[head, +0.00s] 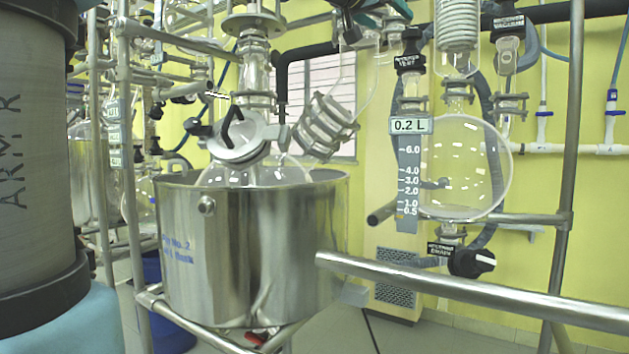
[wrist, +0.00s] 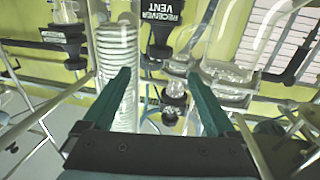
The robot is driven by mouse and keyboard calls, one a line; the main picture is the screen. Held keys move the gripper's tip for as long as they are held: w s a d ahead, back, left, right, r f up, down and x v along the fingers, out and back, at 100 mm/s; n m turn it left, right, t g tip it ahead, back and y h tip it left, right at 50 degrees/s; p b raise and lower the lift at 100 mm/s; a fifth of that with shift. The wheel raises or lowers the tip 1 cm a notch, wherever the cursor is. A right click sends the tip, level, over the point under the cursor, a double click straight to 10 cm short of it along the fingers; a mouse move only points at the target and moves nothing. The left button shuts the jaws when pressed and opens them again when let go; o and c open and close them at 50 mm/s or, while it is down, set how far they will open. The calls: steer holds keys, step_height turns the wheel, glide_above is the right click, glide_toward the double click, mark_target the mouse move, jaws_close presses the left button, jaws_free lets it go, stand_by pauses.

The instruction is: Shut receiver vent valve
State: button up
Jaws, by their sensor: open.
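The receiver vent valve shows in the head view as a black knob (head: 411,40) with a black "VENT" tag (head: 408,62) above the round glass receiver (head: 465,165). In the wrist view, the "RECEIVER VENT" tag (wrist: 162,12) and the black part below it (wrist: 160,50) lie near the top middle. My gripper (wrist: 158,75) is open, with its teal fingers apart and nothing held between them. The vent valve shows beyond the gap between the fingertips. In the head view, teal finger parts (head: 372,18) show at the top edge, left of and above the valve.
A glass coil (wrist: 118,75) stands close to the left finger, and a clear glass vessel (wrist: 228,78) is near the right one. Another tagged black valve (head: 507,25) sits right of the coil in the head view. A steel rail (head: 470,290) crosses in front of the receiver.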

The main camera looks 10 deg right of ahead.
steer(key=w+a+f+n+g+y, duration=0.1)
steer(key=a+f, duration=0.3)
steer(key=f, duration=0.6)
steer(key=w+a+f+n+g+y+p, duration=0.1)
steer(key=w+a+f+n+y, duration=0.1)
steer(key=f, duration=0.9)
steer(key=w+a+f+n+y+p, duration=0.1)
steer(key=w+a+f+y, duration=0.2)
steer(key=f, duration=0.8)
steer(key=shift+w+a+n+g+y, duration=0.4)
steer(key=shift+a+y, duration=0.7)
steer(key=shift+a, duration=1.15)
steer(key=shift+f, duration=0.1)
